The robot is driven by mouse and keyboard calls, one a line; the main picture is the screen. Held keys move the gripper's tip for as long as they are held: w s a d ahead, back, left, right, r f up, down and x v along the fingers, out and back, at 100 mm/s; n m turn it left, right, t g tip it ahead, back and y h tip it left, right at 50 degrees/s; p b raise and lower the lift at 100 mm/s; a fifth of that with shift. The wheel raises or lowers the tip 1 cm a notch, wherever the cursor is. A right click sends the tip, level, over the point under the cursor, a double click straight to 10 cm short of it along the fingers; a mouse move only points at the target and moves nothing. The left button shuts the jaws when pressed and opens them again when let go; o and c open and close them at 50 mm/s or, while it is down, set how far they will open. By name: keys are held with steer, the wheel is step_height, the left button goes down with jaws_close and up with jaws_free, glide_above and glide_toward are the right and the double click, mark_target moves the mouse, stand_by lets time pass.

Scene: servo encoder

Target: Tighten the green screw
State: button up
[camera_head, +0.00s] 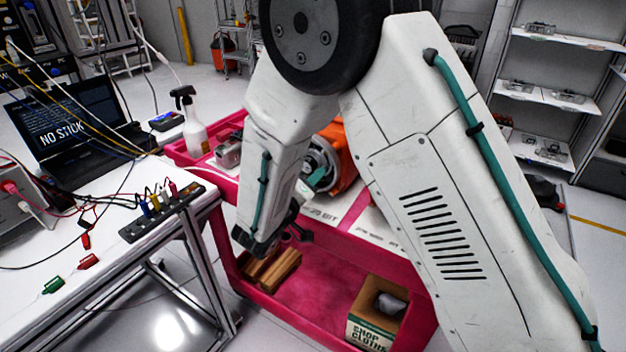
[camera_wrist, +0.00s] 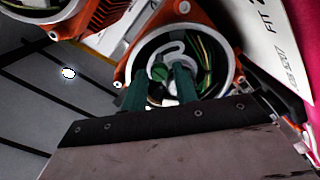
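An orange motor housing with a round metal rim (camera_head: 340,160) stands on the pink cart, partly hidden behind my arm. In the wrist view its open round end (camera_wrist: 233,68) shows wires and a pale curved part inside. A small round green piece, apparently the green screw (camera_wrist: 158,72), sits inside this opening. My gripper (camera_wrist: 161,76) points into the opening with its two green fingers apart, one on each side of the green piece. I cannot tell whether they touch it. In the head view a teal finger of my gripper (camera_head: 318,179) shows in front of the housing.
The pink cart (camera_head: 405,335) holds a box of shop cloths (camera_head: 378,312) and wooden blocks (camera_head: 270,268) below. A spray bottle (camera_head: 193,125) stands at its back left. A white bench (camera_head: 100,240) with a laptop (camera_head: 75,120) and cables is at the left.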

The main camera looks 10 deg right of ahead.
steer(key=shift+o, duration=0.5)
steer(key=v, duration=0.7)
steer(key=shift+s+a, duration=0.25)
steer(key=shift+a, duration=0.05)
